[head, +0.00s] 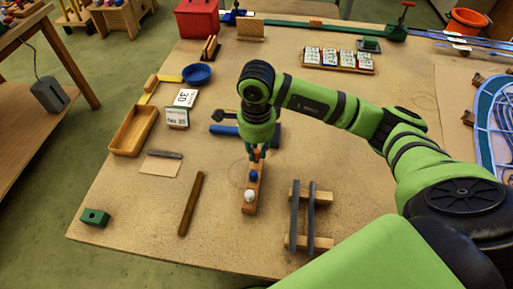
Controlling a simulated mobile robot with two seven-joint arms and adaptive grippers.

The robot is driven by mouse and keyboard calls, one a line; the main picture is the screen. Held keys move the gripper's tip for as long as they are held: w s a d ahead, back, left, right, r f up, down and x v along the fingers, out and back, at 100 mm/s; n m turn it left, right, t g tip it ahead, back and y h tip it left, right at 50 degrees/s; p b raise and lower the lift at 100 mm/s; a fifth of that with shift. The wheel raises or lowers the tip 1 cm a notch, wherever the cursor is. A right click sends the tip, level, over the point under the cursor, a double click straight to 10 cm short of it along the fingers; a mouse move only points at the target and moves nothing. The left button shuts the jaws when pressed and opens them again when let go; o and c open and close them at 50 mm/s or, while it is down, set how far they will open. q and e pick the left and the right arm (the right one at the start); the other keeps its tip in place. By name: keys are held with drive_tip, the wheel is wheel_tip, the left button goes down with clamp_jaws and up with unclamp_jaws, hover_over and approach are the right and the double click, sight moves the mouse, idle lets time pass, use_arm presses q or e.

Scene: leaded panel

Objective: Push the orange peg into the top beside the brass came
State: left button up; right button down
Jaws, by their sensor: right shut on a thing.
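I cannot tell whether the orange peg touches the block. A long brown bar (190,204) lies on the table to the left of the block. It may be the brass came, but I cannot tell. My left gripper is not in view.
A wooden stand with two grey bars (303,215) is right of the block. A blue-handled tool (224,130) lies behind the gripper. A wooden tray (133,131), a blue bowl (197,75) and a green block (95,217) are at left. The table front left of the stand is clear.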

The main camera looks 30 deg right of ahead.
drive_tip(key=shift+r, duration=0.15)
drive_tip(key=shift+r+p, duration=0.7)
drive_tip(key=shift+r, duration=0.85)
